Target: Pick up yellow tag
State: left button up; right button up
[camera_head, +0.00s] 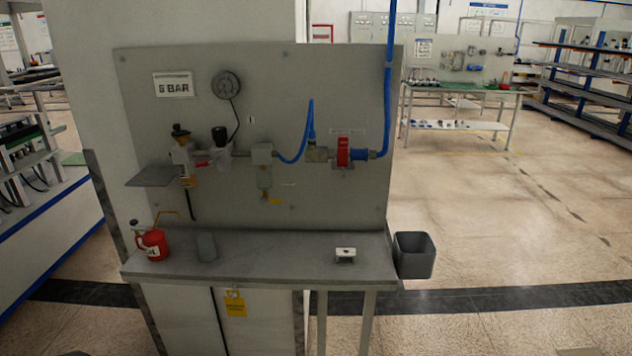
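A yellow tag (236,305) hangs below the front edge of the grey workbench (290,270), left of the middle of the picture. A hook or loop shows at its top, against the pale panel under the bench top. The print on it is too small to read. Neither of my grippers can be made out in the head view.
A red oil can (153,244), a grey cup (206,247) and a small white block (345,255) stand on the bench. A grey bin (414,255) is at its right end. Pneumatic fittings and blue hoses (387,90) cover the back panel. Open floor lies to the right.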

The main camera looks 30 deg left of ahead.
aim_at(236, 306)
jog(key=j+u, duration=0.1)
jog(key=u, duration=1.45)
jog(key=k+l+z, duration=0.1)
jog(key=l, duration=0.35)
jog(key=k+l+z, duration=0.15)
jog(key=l, duration=0.3)
jog(key=k+l+z, duration=0.1)
jog(key=l, duration=0.35)
